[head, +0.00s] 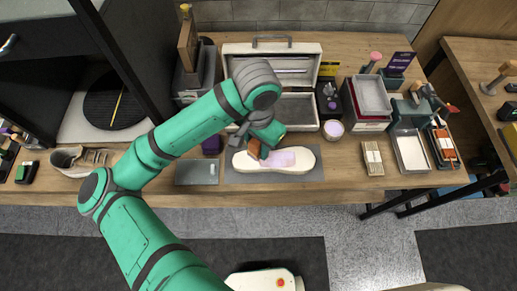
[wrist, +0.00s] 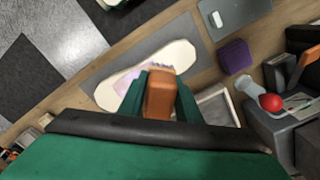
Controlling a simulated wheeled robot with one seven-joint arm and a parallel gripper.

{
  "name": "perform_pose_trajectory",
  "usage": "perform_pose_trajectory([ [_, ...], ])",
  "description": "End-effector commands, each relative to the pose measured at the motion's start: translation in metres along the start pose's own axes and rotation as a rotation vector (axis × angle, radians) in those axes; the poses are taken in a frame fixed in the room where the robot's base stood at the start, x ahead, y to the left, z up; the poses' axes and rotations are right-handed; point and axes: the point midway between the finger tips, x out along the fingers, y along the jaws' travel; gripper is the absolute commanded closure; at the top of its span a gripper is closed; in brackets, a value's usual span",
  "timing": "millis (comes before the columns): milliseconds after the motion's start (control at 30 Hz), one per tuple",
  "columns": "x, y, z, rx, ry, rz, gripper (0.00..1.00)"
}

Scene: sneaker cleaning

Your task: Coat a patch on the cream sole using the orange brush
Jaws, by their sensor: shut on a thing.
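The cream sole (head: 300,161) lies flat on a grey mat (head: 309,177) near the table's front edge, and it also shows in the wrist view (wrist: 181,54). A pale lilac patch (head: 284,158) covers part of its middle; the same patch shows in the wrist view (wrist: 125,81). My gripper (head: 262,147) is over the sole, shut on the orange brush (wrist: 159,95). The brush (head: 254,148) has its bristles toward the sole beside the patch. I cannot tell for sure whether the bristles touch it.
A small bowl (head: 333,129) with pale contents stands behind the sole's right end. An open case (head: 299,104) stands at the back. A wooden brush (head: 372,158) lies to the right.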

Motion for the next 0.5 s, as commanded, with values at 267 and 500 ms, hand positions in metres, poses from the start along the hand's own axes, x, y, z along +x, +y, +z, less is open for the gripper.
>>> perform_pose_trajectory([
  [267,-0.022,0.0,-0.001,0.002,0.0,-0.001,0.9],
  [500,-0.025,0.001,0.0,0.001,0.0,0.0,0.9],
])
